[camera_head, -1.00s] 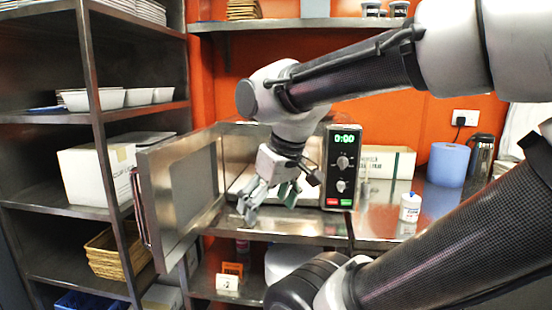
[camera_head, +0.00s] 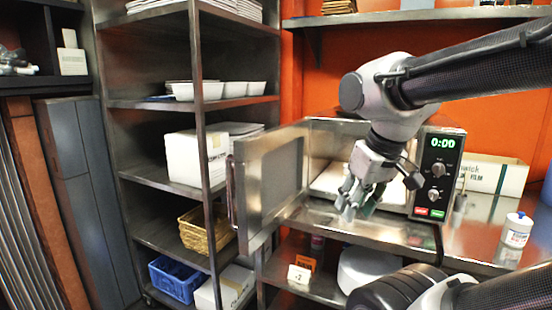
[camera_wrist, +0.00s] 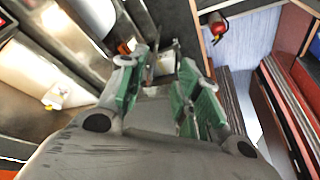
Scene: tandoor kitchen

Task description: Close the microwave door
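The microwave (camera_head: 437,172) stands on a steel counter with a green 0:00 display. Its door (camera_head: 268,180) is hinged at the left of the cavity and swung wide open toward me. A dark handle (camera_head: 232,190) runs along the door's free edge. My gripper (camera_head: 356,205) is in front of the open cavity, to the right of the door's inner face and apart from it. In the wrist view my gripper (camera_wrist: 160,65) shows its green-padded fingers spread apart with nothing held between them.
A steel shelf rack (camera_head: 205,140) with white bowls, a box and baskets stands left, close behind the open door. A white bottle (camera_head: 515,232) and a carton (camera_head: 493,174) sit on the counter (camera_head: 465,235) at right. Below is a shelf with a small sign (camera_head: 299,274).

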